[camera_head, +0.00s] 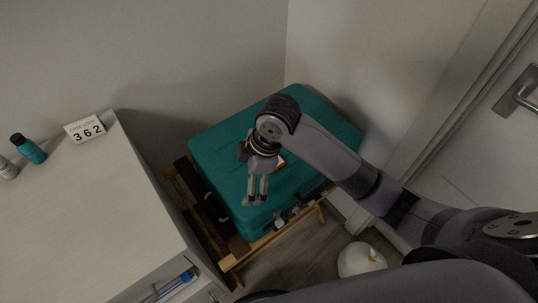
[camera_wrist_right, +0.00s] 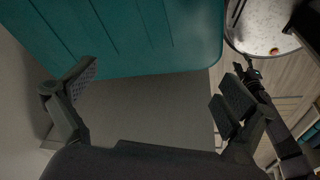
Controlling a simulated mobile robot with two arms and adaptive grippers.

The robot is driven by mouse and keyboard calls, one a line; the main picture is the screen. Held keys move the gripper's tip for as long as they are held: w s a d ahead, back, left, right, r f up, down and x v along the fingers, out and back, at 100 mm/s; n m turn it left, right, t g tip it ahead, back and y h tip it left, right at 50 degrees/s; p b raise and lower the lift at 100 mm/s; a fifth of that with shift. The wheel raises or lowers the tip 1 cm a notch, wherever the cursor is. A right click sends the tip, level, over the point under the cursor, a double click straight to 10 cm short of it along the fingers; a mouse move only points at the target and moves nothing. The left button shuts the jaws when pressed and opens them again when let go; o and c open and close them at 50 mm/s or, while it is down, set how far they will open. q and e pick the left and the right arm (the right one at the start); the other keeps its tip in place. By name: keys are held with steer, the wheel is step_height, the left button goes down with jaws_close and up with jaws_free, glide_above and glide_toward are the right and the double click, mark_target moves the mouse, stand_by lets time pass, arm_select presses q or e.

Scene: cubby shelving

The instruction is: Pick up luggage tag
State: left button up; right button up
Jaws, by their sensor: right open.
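A teal suitcase (camera_head: 318,115) lies flat on a wooden rack, and its ribbed teal shell fills the top of the right wrist view (camera_wrist_right: 130,40). A small pale piece with a brown edge (camera_head: 281,164) shows on the suitcase beside my right wrist. It is mostly hidden, and I cannot tell whether it is the luggage tag. My right gripper (camera_head: 255,201) points down over the suitcase's front left part. In the right wrist view the gripper (camera_wrist_right: 160,88) is open, with nothing between its fingers.
The wooden rack (camera_head: 232,259) supports the suitcase. A pale cabinet (camera_head: 90,210) stands left, carrying a "362" sign (camera_head: 85,129) and a teal bottle (camera_head: 28,149). A white rounded object (camera_head: 360,260) is on the floor. Walls and a door (camera_head: 485,150) close in behind and right.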

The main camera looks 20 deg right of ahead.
steer(key=w+d+r+n+g+h, duration=0.1)
steer(key=w+d+r+n+h, duration=0.1)
steer(key=w+d+r+n, duration=0.3)
steer(key=w+d+r+h, duration=0.1)
steer(key=w+d+r, duration=0.25)
steer(key=r, duration=0.35)
steer(key=f, duration=1.1)
steer(key=shift+a+f, duration=0.25)
steer(key=shift+f, duration=0.15)
steer(key=shift+s+a+f+p, duration=0.1)
steer(key=shift+f+p, duration=0.15)
steer(key=shift+f, duration=1.1)
steer(key=shift+s+a+f+p, duration=0.1)
steer(key=shift+f+p, duration=0.1)
steer(key=shift+f, duration=1.15)
steer(key=c, duration=1)
